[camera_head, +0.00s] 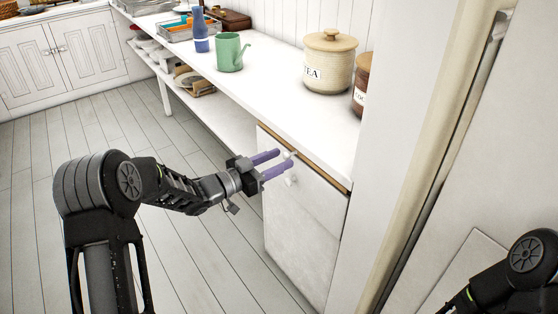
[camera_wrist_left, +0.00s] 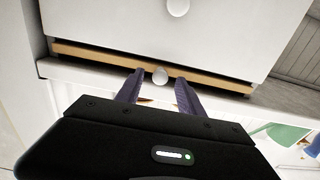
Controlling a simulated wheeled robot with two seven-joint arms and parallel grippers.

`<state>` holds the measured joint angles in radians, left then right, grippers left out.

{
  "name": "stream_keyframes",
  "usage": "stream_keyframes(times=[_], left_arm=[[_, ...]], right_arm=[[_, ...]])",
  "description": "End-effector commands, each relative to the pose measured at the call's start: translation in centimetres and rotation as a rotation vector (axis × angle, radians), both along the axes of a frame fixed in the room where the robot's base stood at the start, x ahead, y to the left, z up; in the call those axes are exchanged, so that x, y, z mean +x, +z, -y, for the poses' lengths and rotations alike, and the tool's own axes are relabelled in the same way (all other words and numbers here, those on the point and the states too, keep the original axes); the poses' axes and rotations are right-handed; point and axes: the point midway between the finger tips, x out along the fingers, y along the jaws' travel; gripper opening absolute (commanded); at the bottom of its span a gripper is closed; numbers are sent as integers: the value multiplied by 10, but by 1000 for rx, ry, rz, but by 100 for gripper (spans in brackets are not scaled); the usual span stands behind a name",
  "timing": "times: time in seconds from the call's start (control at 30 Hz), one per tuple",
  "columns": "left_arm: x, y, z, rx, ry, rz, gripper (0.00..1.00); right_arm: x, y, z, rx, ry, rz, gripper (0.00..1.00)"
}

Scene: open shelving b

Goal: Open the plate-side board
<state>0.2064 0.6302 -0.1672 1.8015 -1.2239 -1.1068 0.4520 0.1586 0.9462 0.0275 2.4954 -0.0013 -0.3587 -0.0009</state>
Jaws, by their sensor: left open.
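A thin wooden board edge (camera_head: 330,176) shows just under the white counter top, above a white cabinet front (camera_head: 305,225). The board edge also shows in the left wrist view (camera_wrist_left: 95,53), with a small pale round knob (camera_wrist_left: 160,77) at its middle. A second knob (camera_head: 291,181) is on the white front below. My left gripper (camera_head: 284,160), with purple fingers, is open in front of the board. In the left wrist view its fingertips (camera_wrist_left: 159,82) lie on either side of the small knob; whether they touch it I cannot tell. My right gripper is out of view.
A white wall post (camera_head: 400,130) stands right of the cabinet. The plank floor (camera_head: 35,190) is clear at left.

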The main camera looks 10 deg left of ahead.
Motion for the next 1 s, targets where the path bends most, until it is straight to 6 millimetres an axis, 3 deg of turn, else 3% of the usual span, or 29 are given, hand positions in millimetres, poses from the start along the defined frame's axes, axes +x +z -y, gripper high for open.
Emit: stream_keyframes(times=[0.37,0.9,1.0], left_arm=[[6,0,4,0,1,0,44],[5,0,4,0,1,0,0],[5,0,4,0,1,0,0]], right_arm=[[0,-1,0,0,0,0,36],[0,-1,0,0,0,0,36],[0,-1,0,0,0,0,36]])
